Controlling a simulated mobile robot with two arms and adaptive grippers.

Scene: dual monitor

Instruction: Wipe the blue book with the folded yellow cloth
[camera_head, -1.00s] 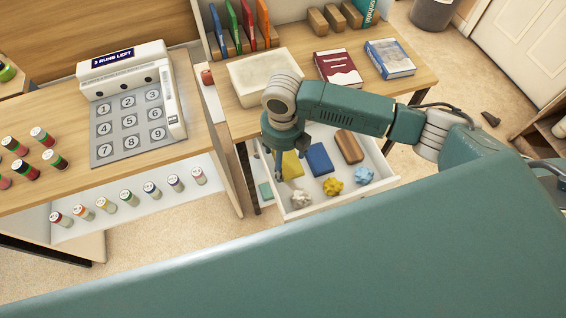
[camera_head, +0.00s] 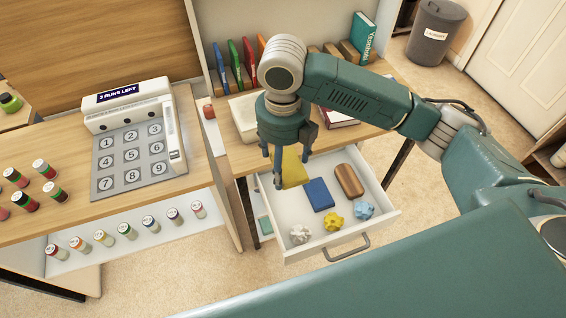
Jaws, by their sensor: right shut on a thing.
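The folded yellow cloth (camera_head: 294,168) is at the back left of the open white drawer. My right gripper (camera_head: 288,170) points down over that part of the drawer and is shut on the cloth. Its fingers cover part of the cloth, and I cannot tell whether the cloth is clear of the drawer floor. The blue book that lay flat on the desk at the right is hidden behind my right arm. A thin blue book (camera_head: 219,66) stands upright at the back of the desk. My left gripper is out of view.
The drawer (camera_head: 388,214) also holds a blue block (camera_head: 318,194), a brown block (camera_head: 349,181) and several crumpled balls. A dark red book (camera_head: 338,119) and a pale tray (camera_head: 241,118) are partly hidden on the desk. A keypad device (camera_head: 131,150) stands on the left table.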

